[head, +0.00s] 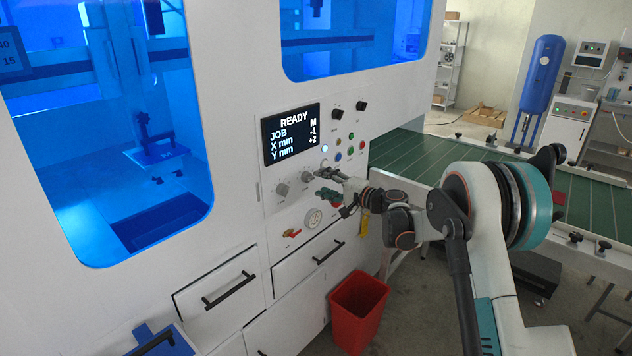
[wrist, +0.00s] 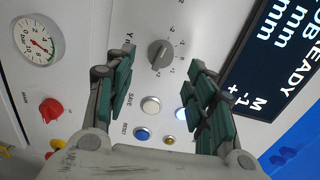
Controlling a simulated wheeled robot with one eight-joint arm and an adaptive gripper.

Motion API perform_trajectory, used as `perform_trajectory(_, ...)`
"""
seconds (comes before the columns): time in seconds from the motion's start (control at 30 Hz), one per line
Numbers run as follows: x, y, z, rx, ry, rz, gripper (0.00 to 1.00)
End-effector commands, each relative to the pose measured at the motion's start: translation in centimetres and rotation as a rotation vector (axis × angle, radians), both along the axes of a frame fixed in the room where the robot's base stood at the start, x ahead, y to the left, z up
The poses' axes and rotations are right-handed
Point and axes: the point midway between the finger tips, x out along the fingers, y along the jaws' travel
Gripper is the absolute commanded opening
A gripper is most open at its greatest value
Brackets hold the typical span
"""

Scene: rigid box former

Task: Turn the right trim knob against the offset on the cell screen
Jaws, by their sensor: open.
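The cell screen (head: 291,134) reads READY, JOB M, X mm -1, Y mm +2; part of it shows in the wrist view (wrist: 280,60). Below it are two grey trim knobs, the left one (head: 282,189) and the right one (head: 307,177). In the wrist view a grey knob (wrist: 160,54) marked Y mm, with a numbered scale, appears between my fingertips. My gripper (head: 323,183) is open, with its green-padded fingers (wrist: 160,68) on either side of that knob in the picture. I cannot tell whether they touch it.
A SAVE button (wrist: 150,105) and a RESET button (wrist: 142,133) lie near the knob. A pressure gauge (head: 313,218) and a red valve handle (head: 291,234) are below. Drawers and a red bin (head: 358,310) stand lower; a green conveyor (head: 420,155) is behind my arm.

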Motion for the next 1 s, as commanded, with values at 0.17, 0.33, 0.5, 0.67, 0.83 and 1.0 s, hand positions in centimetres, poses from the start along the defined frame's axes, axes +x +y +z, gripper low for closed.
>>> perform_trajectory(0.17, -2.2, -3.0, 0.3, 0.0, 0.0, -0.002, 0.5)
perform_trajectory(0.33, -3.7, -4.8, 0.4, 0.0, 0.0, -0.001, 0.5)
perform_trajectory(0.5, -4.3, -5.6, 0.5, 0.0, 0.0, 0.001, 0.5)
perform_trajectory(0.67, -4.4, -5.7, 0.5, 0.0, 0.0, 0.001, 0.5)
perform_trajectory(0.83, -4.4, -5.7, 0.5, -0.001, 0.0, 0.001, 0.5)
perform_trajectory(1.0, -5.5, -5.7, 1.8, -0.048, 0.002, 0.002, 0.5)
